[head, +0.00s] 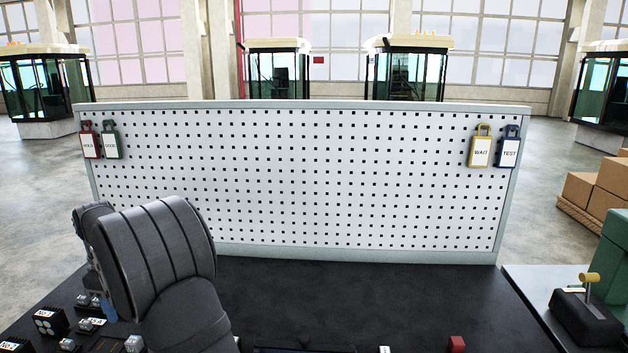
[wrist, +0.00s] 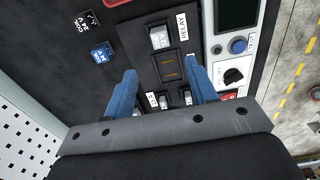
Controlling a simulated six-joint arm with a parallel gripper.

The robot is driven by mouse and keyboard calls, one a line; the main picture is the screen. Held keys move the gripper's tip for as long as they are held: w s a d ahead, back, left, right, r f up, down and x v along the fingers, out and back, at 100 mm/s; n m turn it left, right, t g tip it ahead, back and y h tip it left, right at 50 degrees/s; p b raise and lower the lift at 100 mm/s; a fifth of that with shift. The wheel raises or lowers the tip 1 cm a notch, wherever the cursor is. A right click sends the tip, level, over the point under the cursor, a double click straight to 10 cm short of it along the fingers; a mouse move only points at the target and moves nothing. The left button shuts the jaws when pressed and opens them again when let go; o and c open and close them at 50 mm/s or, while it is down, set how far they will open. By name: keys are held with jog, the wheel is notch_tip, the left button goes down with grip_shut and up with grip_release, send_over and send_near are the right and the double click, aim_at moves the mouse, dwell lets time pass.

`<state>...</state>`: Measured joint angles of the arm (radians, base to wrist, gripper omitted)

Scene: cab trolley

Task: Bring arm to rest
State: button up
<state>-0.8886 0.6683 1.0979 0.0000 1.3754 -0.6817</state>
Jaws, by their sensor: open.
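My gripper (wrist: 158,92) shows in the wrist view with its two blue fingers spread apart and nothing between them. Whether the fingertips touch the panel cannot be told.
A white pegboard (head: 300,180) stands behind the dark bench top (head: 300,295), with coloured tags such as WAIT (head: 481,150) hanging on it. Small blocks (head: 50,321) sit at the lower left. A yellow-knobbed lever (head: 588,290) stands at right. The bench middle is clear.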

notch_tip(320, 180, down, 12)
jog(key=shift+f, duration=0.1)
notch_tip(320, 180, up, 11)
jog(key=w+d+m, duration=0.1)
jog(key=shift+w+d+f, duration=0.15)
jog(key=shift+w+d, duration=0.15)
jog(key=shift+w, duration=0.05)
